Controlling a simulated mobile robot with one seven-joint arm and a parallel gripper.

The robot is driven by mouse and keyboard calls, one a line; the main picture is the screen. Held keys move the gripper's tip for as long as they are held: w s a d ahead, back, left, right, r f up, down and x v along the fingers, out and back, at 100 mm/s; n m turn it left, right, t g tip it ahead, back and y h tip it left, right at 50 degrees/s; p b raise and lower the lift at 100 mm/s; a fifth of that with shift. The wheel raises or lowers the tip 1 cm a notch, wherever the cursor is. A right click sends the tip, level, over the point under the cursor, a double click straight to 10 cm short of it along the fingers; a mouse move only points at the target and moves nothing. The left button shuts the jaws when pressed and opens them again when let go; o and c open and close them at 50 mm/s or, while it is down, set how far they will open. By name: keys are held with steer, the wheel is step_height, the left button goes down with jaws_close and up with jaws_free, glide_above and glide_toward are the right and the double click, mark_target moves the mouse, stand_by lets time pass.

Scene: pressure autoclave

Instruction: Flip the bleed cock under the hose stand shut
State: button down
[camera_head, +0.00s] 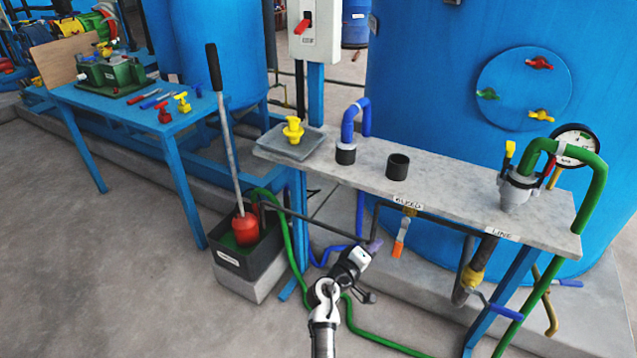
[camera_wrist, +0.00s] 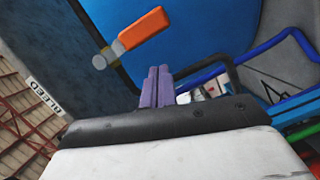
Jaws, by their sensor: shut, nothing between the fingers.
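The bleed cock is under the hose stand (camera_head: 335,170), below the BLEED label (camera_head: 407,200). Its brass body (camera_head: 409,212) is at the underside of the slab. Its orange lever (camera_head: 399,240) hangs down, slightly tilted. In the wrist view the orange lever (camera_wrist: 143,29) is ahead of the fingers and a little left, with the BLEED label (camera_wrist: 45,97) at the left. My gripper (camera_head: 376,244) is just left of the lever in the head view. Its purple fingers (camera_wrist: 157,75) are shut and empty, with a visible gap to the lever.
The LINE valve with a blue handle (camera_head: 497,304) hangs to the right under the stand. A horizontal dark pipe (camera_head: 315,222) and a blue hose (camera_head: 325,255) lie near my gripper. A black bin (camera_head: 232,258) with a red jack stands left. The blue tank (camera_head: 420,90) is behind.

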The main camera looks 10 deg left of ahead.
steer(key=a+r+m+y+p, duration=0.2)
steer(key=r+m+p, duration=0.3)
steer(key=r+m, duration=0.15)
steer(key=a+r+m+y+p, duration=0.25)
steer(key=r+m+p, duration=0.25)
steer(key=r, duration=0.3)
steer(key=d+b+v, duration=0.1)
steer(key=b+v, duration=0.1)
steer(key=v, duration=0.6)
steer(key=a+r+n+t+y, duration=0.2)
steer(key=a+r+t+y, duration=0.1)
steer(key=a+r, duration=0.5)
steer(key=shift+a+r+y+b, duration=0.2)
steer(key=shift+a+y+b, duration=0.3)
steer(key=shift+a, duration=0.55)
steer(key=shift+n, duration=0.25)
